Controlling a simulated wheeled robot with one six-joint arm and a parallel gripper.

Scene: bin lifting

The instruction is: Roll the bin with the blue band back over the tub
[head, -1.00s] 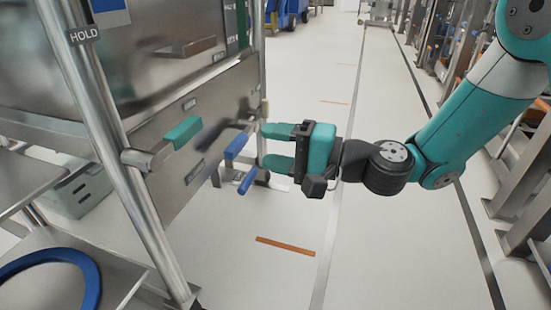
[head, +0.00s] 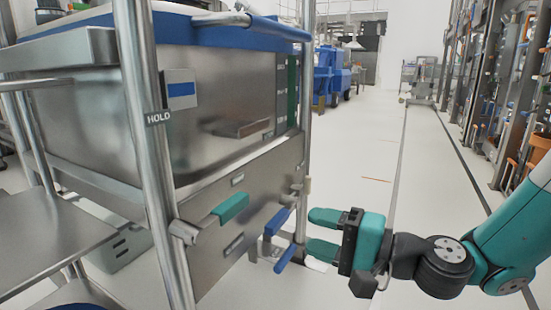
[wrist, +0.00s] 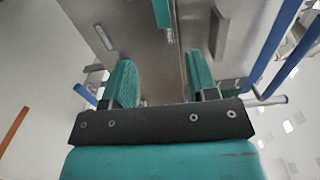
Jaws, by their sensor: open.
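A steel bin (head: 235,88) with a blue band (head: 225,32) around its top sits in a tubular frame at the left of the head view. A panel below it carries a green-gripped lever (head: 230,208) and two blue-gripped levers, one upper (head: 278,221) and one lower (head: 285,258). My gripper (head: 312,233) is open and empty, its teal fingers pointing left, just right of the blue levers. Contact with them cannot be told. In the wrist view the fingers (wrist: 165,85) stand apart before the steel panel. A grey tub-like container (head: 122,248) on the floor is partly hidden.
An upright post (head: 145,130) marked HOLD and another post (head: 306,90) flank the bin. A steel shelf (head: 55,235) is at lower left. Blue machines (head: 332,75) stand farther back. Racks (head: 505,90) line the right. The pale aisle floor (head: 385,150) between is clear.

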